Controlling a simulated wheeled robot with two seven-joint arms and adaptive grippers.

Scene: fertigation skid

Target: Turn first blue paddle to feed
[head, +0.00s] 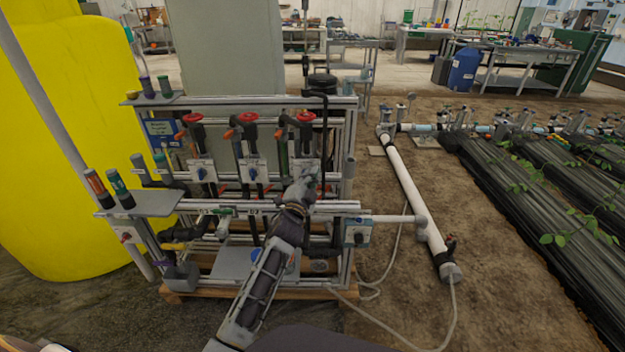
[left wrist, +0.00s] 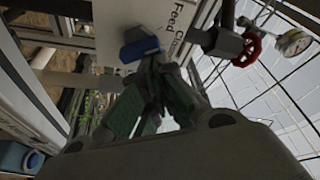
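The skid carries three white plates in a row under red handwheels. Blue paddles show on the left plate (head: 202,173) and the middle plate (head: 253,172). My left gripper (head: 302,184) is in front of the right plate (head: 307,167) and hides most of its lower part. In the left wrist view, a blue paddle (left wrist: 138,50) sits on a white plate (left wrist: 112,22) lettered "Feed" and a partly hidden second word. My left gripper (left wrist: 156,64) has its fingertips together just at the paddle's near right end; contact cannot be told. My right gripper is out of view.
Red handwheels (head: 248,118) and pipes stand close above the plates. A lower rail (head: 330,207) and a valve box (head: 357,232) lie near my left arm. A yellow tank (head: 60,130) stands left. In the wrist view, a red handwheel (left wrist: 246,48) and gauge (left wrist: 292,43) are close.

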